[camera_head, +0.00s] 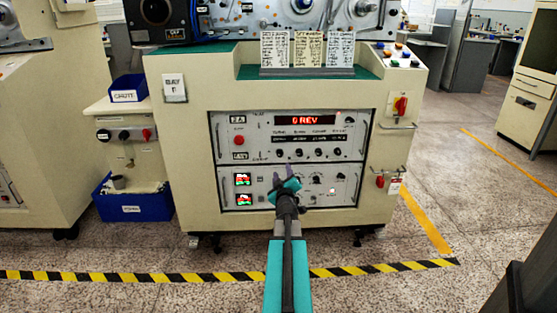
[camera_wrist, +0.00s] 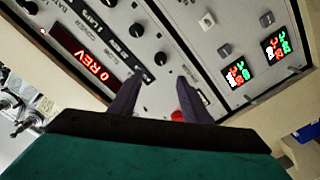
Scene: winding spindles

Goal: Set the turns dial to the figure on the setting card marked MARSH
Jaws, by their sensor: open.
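The upper control panel (camera_head: 350,117) on the cream machine carries a red display (camera_head: 312,120) reading 0 REV, which also shows in the wrist view (camera_wrist: 95,65). A row of small black dials (camera_head: 299,152) sits below it; several show in the wrist view (camera_wrist: 137,30). Their labels are too small to tell which is the turns dial. Three setting cards (camera_head: 308,50) stand on top of the machine; I cannot read which is marked MARSH. My gripper (camera_head: 289,172) is open and empty before the panels, its fingertips (camera_wrist: 158,88) apart and apparently touching no dial.
The lower panel (camera_head: 335,180) has two lit displays (camera_head: 243,180). Red switches (camera_head: 401,105) and a handle are at the machine's right. Blue bins (camera_head: 133,207) stand at its left. Black-yellow tape (camera_head: 130,277) crosses the floor in front, where the floor is clear.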

